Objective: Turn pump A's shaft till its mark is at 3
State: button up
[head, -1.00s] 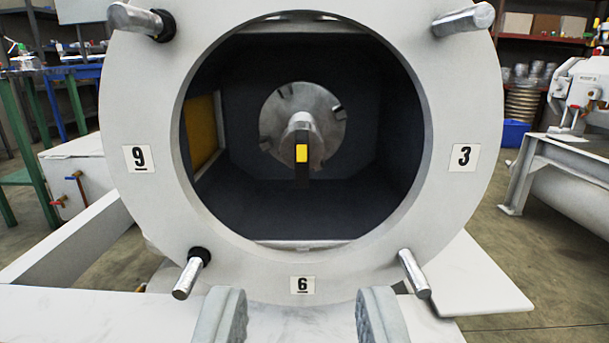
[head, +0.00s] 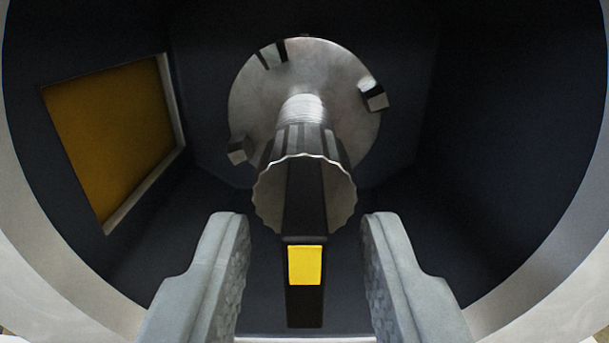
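Pump A's shaft (head: 268,190) is a silver, ribbed stub that comes toward me from a round metal disc (head: 335,75). A black bar on its front end points straight down and carries the yellow mark (head: 305,265), so the mark points down, the side where the 6 label was. My gripper (head: 304,225) is open, its two grey fingers on either side of the shaft's lower end and the bar. Gaps show between the fingers and the bar, and nothing is held. The number labels on the ring are out of view now.
The round opening's pale rim (head: 30,235) surrounds the view at left and right. The dark housing wall (head: 490,150) lies around the shaft with free room at the right. A yellow-brown panel (head: 112,135) is set in the left wall.

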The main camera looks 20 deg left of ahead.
jog(key=shift+w+a, duration=0.15)
jog(key=shift+w, duration=0.45)
grip_shut()
jog(key=shift+m, duration=0.3)
